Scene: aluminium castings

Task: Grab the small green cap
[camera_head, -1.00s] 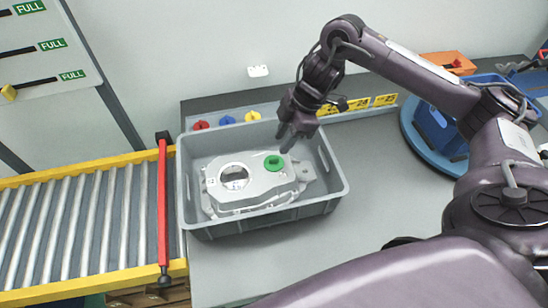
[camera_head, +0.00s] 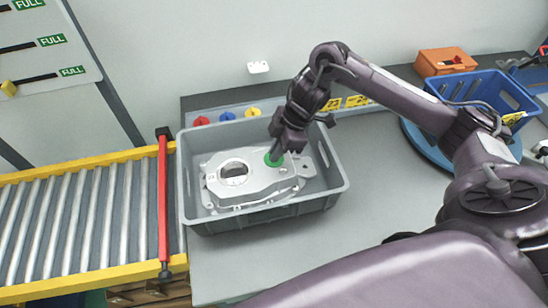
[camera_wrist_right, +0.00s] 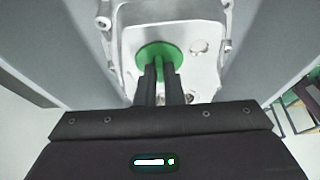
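The green cap (camera_head: 273,159) sits on the silver aluminium casting (camera_head: 248,184), which lies in a grey crate (camera_head: 262,219). In the right wrist view the cap (camera_wrist_right: 160,55) is a round disc with an upright tab. My right gripper (camera_head: 276,151) is down at the cap and partly covers it in the head view. In the right wrist view its two fingertips (camera_wrist_right: 161,70) stand close on either side of the tab. I cannot tell whether they press on it. My left gripper is not in view.
Red, blue and yellow caps (camera_head: 227,116) stand in a row behind the crate. A roller conveyor (camera_head: 78,225) with a red bar (camera_head: 162,205) is at the left. A blue bin (camera_head: 487,93) and an orange box (camera_head: 445,62) are at the back right. The grey table before the crate is clear.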

